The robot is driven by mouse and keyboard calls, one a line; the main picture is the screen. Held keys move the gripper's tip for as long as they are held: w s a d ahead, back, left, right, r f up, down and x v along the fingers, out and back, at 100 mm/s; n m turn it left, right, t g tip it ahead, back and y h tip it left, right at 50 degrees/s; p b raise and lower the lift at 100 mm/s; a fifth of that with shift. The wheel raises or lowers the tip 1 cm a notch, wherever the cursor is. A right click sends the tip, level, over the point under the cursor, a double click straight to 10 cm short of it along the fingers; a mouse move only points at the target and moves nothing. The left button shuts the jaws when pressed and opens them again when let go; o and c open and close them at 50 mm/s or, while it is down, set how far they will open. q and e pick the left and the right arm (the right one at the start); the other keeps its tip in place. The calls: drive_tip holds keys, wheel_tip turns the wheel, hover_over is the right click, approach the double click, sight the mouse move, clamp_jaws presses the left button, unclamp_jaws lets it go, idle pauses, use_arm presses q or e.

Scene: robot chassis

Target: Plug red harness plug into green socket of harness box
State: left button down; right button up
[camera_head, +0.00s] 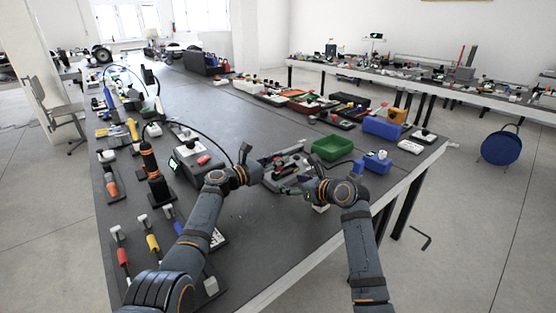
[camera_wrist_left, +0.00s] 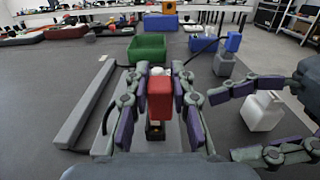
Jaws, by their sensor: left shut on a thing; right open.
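My left gripper (camera_wrist_left: 160,100) is shut on the red harness plug (camera_wrist_left: 160,97), which sits between its fingers in the left wrist view. In the head view my left gripper (camera_head: 262,165) is over the middle of the table, and the plug is too small to make out clearly. My right gripper (camera_head: 308,188) is open and lower to the right. Its spread fingers (camera_wrist_left: 255,115) also show at the right of the left wrist view, beside a white bottle-like piece (camera_wrist_left: 262,111). I cannot clearly identify the harness box or its green socket.
A green bin (camera_head: 332,148) and a blue bin (camera_head: 377,162) stand beyond my grippers. A long grey bar (camera_wrist_left: 84,108) lies left of the plug. A grey box (camera_head: 188,165) stands left of my left gripper. Several tools line the table's left side. The table's middle is largely clear.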

use_arm(q)
drive_tip(key=shift+f+b, duration=0.75)
drive_tip(key=shift+f, duration=0.15)
use_arm(e)
drive_tip(key=shift+f, duration=0.8)
use_arm(q)
drive_tip(key=shift+f, duration=0.3)
use_arm(e)
drive_tip(key=shift+f, duration=0.25)
use_arm(q)
drive_tip(key=c, duration=1.1)
unclamp_jaws()
drive_tip(key=shift+r, duration=0.1)
drive_tip(key=shift+r, duration=0.1)
